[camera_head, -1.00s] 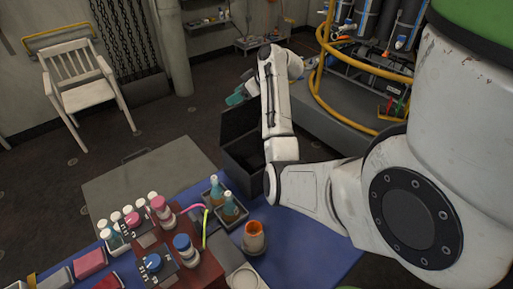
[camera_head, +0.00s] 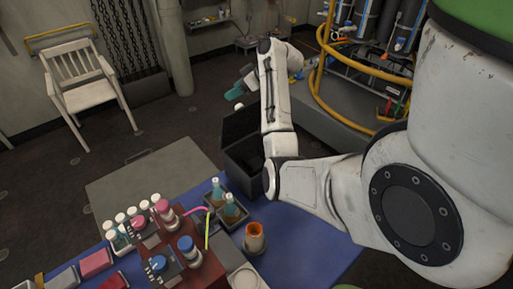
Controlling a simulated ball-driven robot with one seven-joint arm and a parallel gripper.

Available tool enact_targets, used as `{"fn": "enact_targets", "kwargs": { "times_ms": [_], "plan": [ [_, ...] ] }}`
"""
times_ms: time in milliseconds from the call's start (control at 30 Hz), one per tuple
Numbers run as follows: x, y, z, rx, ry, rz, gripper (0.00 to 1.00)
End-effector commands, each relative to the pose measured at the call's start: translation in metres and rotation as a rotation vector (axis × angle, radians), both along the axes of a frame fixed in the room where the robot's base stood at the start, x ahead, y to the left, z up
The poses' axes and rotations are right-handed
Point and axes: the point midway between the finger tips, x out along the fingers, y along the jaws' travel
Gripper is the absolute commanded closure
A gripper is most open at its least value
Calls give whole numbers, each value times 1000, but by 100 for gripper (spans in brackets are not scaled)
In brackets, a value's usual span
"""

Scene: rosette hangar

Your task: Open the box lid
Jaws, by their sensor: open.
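The dark box (camera_head: 240,176) stands on the floor beyond the blue-topped table, near the middle of the picture. Its black lid (camera_head: 238,125) is raised and tilted up at the far side, so the box top looks open. My white forearm crosses in front of the right part of the box and lid. My gripper is hidden, apparently behind that forearm, so its contact with the lid cannot be seen.
Teal things (camera_head: 249,81) and a small white piece (camera_head: 238,106) show behind the lid. A blue table (camera_head: 305,242) holds bottles, an orange-lined cup (camera_head: 254,238) and a pink-and-yellow tube. A yellow rail (camera_head: 322,95) stands right of my forearm. A white chair (camera_head: 80,80) stands left.

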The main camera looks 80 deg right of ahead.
Motion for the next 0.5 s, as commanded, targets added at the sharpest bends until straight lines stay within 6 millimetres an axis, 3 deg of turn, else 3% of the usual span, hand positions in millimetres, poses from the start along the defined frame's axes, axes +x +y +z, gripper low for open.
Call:
{"fn": "enact_targets", "kwargs": {
  "times_ms": [500],
  "plan": [
    [0,0,40,1,0,1,36]
  ]
}}
